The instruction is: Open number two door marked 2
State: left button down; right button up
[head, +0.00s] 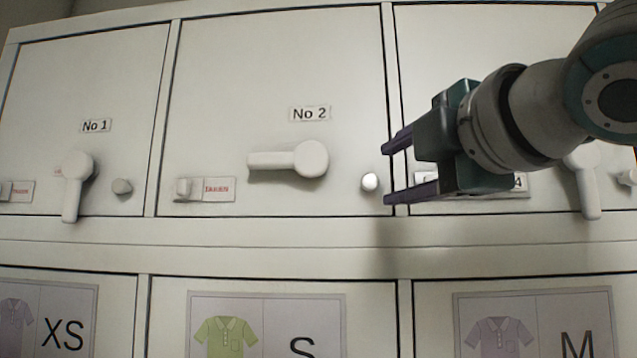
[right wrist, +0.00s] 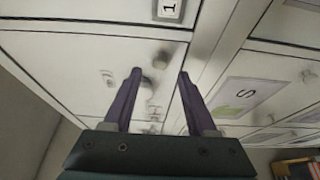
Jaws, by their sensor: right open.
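The door marked No 2 (head: 235,75) is in the upper row in the head view and sits flush in its frame. Its label (head: 310,113) is above a pale lever handle (head: 290,160), which lies level with its arm pointing left. A small round knob (head: 369,182) is near the door's right edge. My right gripper (head: 386,173) is open, its purple fingertips at the right of this knob and apart from the lever. In the right wrist view the open fingers (right wrist: 160,74) show with nothing clearly held between them. My left gripper is out of view.
Door No 1 (head: 90,70) is at the left with its lever (head: 75,185) hanging down. A slider plate reading TAKEN (head: 216,188) is low on door 2. My right arm covers much of the door to the right. Lower doors carry shirt signs, including S (head: 264,325).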

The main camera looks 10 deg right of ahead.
aim_at(373, 182)
jog(key=shift+w+a, duration=0.2)
jog(key=shift+w, duration=1.15)
jog(key=shift+w+a, duration=0.15)
jog(key=shift+w, duration=1.15)
jog(key=shift+c, duration=0.4)
grip_shut()
